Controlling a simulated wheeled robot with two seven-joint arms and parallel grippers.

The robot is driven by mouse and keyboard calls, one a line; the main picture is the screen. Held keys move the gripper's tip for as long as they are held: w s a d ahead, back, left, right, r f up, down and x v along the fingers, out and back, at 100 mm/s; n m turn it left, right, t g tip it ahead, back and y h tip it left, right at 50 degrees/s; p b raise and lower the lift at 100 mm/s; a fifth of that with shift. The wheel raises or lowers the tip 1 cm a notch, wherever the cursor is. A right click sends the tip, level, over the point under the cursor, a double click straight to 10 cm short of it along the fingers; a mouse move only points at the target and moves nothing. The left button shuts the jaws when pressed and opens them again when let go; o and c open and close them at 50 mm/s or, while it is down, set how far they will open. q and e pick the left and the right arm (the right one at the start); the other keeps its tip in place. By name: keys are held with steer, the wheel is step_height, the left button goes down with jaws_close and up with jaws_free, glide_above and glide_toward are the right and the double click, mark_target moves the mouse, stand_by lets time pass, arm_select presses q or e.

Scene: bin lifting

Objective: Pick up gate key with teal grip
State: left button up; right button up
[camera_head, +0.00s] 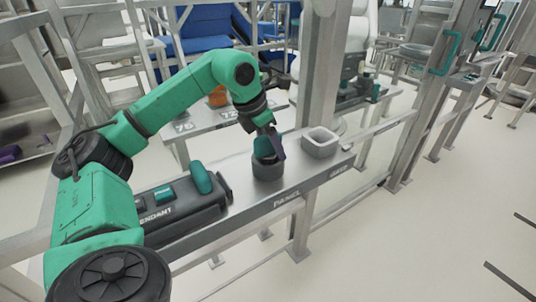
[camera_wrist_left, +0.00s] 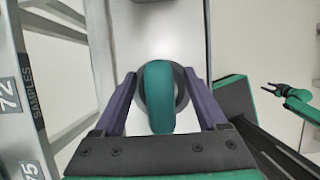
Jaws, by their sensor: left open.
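The gate key's rounded teal grip (camera_wrist_left: 159,88) stands in a dark round holder (camera_head: 268,170) on the grey panel shelf. My left gripper (camera_wrist_left: 159,78) is open, with its purple fingers on either side of the teal grip in the left wrist view. In the head view the left gripper (camera_head: 270,145) is directly over the holder, and its fingers hide part of the grip. I cannot tell whether the fingers touch the key. A green arm with a small dark gripper (camera_wrist_left: 273,88), likely my right one, shows far off at the right of the left wrist view.
A dark pendant box (camera_head: 185,212) with a teal rounded piece (camera_head: 201,177) stands left of the holder. A light square tray (camera_head: 320,143) sits to the right, near the GATE label. A metal post (camera_head: 318,75) rises behind the shelf. A numbered shelf (camera_head: 205,118) stands beyond.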

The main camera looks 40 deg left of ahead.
arm_select(q)
jaws_close()
arm_select(e)
steer(key=shift+s+d, duration=0.3)
steer(key=shift+s, duration=0.05)
arm_select(q)
steer(key=shift+r, duration=0.2)
step_height(320, 180, up, 20)
steer(key=p, duration=0.7)
arm_select(e)
step_height(320, 180, up, 7)
arm_select(q)
steer(key=shift+f, duration=0.15)
